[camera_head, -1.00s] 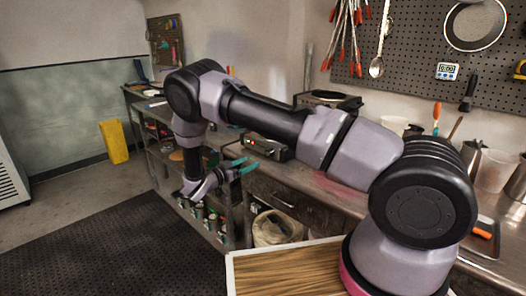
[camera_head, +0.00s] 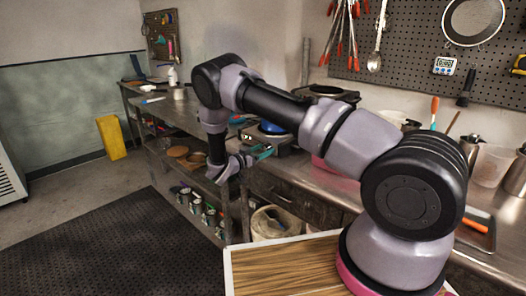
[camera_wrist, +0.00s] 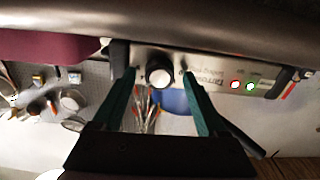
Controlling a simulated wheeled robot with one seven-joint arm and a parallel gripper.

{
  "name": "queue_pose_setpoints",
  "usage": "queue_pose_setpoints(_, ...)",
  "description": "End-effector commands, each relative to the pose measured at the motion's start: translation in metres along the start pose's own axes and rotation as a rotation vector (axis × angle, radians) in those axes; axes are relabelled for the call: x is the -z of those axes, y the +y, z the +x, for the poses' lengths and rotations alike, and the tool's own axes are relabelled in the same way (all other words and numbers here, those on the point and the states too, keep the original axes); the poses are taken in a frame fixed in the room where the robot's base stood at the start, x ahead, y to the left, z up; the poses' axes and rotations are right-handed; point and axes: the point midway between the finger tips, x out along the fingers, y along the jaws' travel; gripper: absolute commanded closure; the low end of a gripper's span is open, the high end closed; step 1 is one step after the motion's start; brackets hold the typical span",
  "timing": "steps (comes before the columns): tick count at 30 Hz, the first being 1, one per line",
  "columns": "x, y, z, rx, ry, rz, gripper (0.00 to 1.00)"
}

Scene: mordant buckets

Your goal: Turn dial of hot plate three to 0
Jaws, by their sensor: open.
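A hot plate (camera_head: 284,142) with a blue pot (camera_head: 273,127) on it stands on the steel counter behind my gripper (camera_head: 262,151). In the wrist view, which looks upside down, its metal front panel (camera_wrist: 208,66) carries a round black dial (camera_wrist: 159,71) with a pale face. My gripper (camera_wrist: 160,76) is open, its green fingers one on each side of the dial in the picture. I cannot tell whether they touch it. The dial's setting is unreadable. Two small lights (camera_wrist: 243,85), showing green and red, are lit on the panel. I cannot tell which number this hot plate has.
Another dark appliance (camera_head: 326,93) stands farther back on the counter (camera_head: 315,172). Below are shelves with several cans (camera_head: 210,216) and a pale bucket (camera_head: 270,224). A black floor mat (camera_head: 110,240) lies clear at the left.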

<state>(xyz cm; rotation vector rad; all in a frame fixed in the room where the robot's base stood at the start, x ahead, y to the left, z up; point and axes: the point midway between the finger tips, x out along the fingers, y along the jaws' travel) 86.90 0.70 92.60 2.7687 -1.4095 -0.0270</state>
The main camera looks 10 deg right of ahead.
Motion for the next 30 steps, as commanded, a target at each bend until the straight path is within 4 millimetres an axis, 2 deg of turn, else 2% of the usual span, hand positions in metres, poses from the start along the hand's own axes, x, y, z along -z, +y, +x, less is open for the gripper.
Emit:
queue_pose_setpoints(3, -0.0001, 0.0000, -0.0001, 0.000, 0.000, 0.000, 0.25)
queue_pose_setpoints(5, -0.0001, 0.0001, -0.0001, 0.000, 0.000, 0.000, 0.44)
queue_pose_setpoints(9, -0.0001, 0.0001, -0.0002, 0.000, 0.000, 0.000, 0.97)
queue_pose_setpoints(10, -0.0001, 0.0001, -0.0002, 0.000, 0.000, 0.000, 1.00)
queue_pose_setpoints(20, 0.0000, 0.0000, -0.0004, 0.000, 0.000, -0.043, 1.00)
queue_pose_setpoints(30, 0.0002, -0.0009, -0.0009, 0.002, 0.001, -0.271, 1.00)
